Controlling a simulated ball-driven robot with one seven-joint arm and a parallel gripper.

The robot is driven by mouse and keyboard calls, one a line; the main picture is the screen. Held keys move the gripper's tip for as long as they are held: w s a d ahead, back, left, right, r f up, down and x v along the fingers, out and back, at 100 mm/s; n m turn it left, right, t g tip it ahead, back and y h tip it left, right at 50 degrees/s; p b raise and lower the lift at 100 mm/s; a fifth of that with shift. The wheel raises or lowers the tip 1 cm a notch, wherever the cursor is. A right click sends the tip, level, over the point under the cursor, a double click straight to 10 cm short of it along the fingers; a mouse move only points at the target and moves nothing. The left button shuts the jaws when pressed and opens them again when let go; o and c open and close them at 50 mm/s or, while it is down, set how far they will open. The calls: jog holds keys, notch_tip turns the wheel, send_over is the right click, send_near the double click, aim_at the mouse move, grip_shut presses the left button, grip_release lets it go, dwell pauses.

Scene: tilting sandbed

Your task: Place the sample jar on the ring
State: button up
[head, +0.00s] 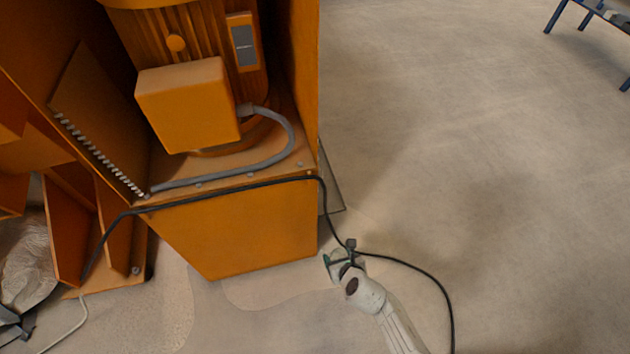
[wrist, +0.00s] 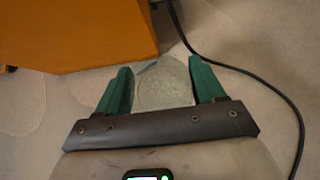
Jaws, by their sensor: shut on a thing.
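My gripper (head: 338,256) is low in the head view, just right of the orange machine's base. In the wrist view its two green fingers (wrist: 162,80) are shut on the sample jar (wrist: 162,88), a pale, see-through grey round thing between them. The floor shows faintly through or around the jar. In the head view the jar is too small and too covered by the fingers to make out clearly. I cannot make out the ring in either view.
A large orange machine (head: 250,235) with a motor box stands left of my gripper; its corner shows in the wrist view (wrist: 80,35). A black cable (head: 425,270) runs past my gripper over the floor. Open concrete floor (head: 480,170) lies to the right. A blue-legged bench (head: 555,15) stands far off.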

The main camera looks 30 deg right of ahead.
jog(key=shift+m+h, duration=0.4)
jog(key=shift+m, duration=0.1)
jog(key=shift+s+d+f+b, duration=0.1)
jog(key=shift+d+f+b, duration=0.25)
jog(key=shift+f+b, duration=0.55)
jog(key=shift+s+d+f+b, duration=0.1)
jog(key=shift+d+f+b, duration=0.3)
jog(key=shift+f, duration=0.95)
jog(key=shift+d+f+b, duration=0.3)
jog(key=shift+f+b, duration=0.4)
jog(key=shift+f, duration=0.45)
